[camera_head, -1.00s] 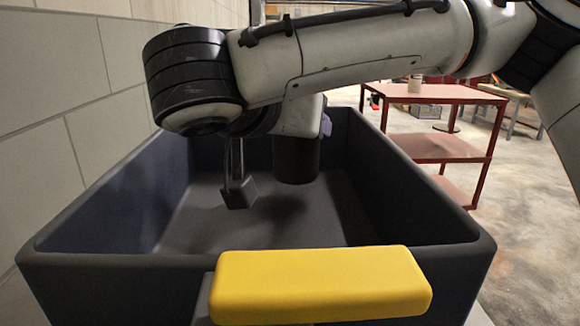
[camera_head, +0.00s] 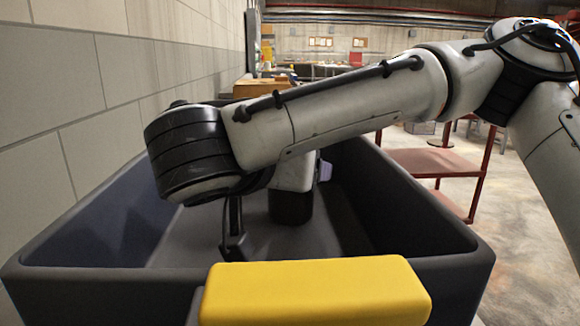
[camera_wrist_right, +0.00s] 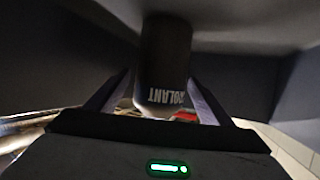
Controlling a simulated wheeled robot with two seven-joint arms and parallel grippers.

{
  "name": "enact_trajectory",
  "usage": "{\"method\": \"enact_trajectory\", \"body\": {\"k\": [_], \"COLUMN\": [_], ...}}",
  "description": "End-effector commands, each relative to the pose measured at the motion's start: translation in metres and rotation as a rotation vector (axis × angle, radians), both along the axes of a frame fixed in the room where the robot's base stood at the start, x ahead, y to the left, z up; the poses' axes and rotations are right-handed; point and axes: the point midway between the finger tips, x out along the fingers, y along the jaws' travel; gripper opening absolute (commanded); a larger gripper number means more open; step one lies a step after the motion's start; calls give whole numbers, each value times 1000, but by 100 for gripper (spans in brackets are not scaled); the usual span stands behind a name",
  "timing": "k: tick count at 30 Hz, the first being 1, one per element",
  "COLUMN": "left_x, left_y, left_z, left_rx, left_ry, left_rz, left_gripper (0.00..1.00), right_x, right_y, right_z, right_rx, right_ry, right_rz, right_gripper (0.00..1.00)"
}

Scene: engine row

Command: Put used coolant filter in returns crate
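The used coolant filter (camera_head: 291,207) is a dark cylinder inside the dark grey returns crate (camera_head: 130,292), low and close to the crate floor. I cannot tell whether it touches the floor. In the right wrist view the filter (camera_wrist_right: 164,65), with part of the word COOLANT upside down, stands between the fingers of my right gripper (camera_wrist_right: 160,88), which look shut on it. In the head view my right arm reaches over the crate from the right, and its wrist hides the filter's upper part. My left gripper is not in view.
A yellow bar (camera_head: 315,290) is at the crate's near wall. A block wall (camera_head: 75,85) runs along the left. A red shelf cart (camera_head: 430,162) stands to the right beyond the crate. The crate floor around the filter looks clear.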

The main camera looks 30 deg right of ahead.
Motion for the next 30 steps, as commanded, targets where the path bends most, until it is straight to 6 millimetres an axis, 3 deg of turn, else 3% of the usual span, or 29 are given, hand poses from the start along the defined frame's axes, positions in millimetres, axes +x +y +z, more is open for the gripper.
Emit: {"method": "enact_trajectory", "body": {"k": [6,21,30], "left_x": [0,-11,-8], "left_y": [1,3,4], "left_z": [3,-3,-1], "left_rx": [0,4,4], "left_ry": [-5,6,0], "left_rz": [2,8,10], "left_gripper": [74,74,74], "right_x": [0,-44,-46], "right_y": [1,50,52], "right_z": [4,30,31], "right_rx": [0,-2,0], "right_ry": [-1,-1,0], "right_rz": [1,1,-1], "right_gripper": [74,74,74]}}
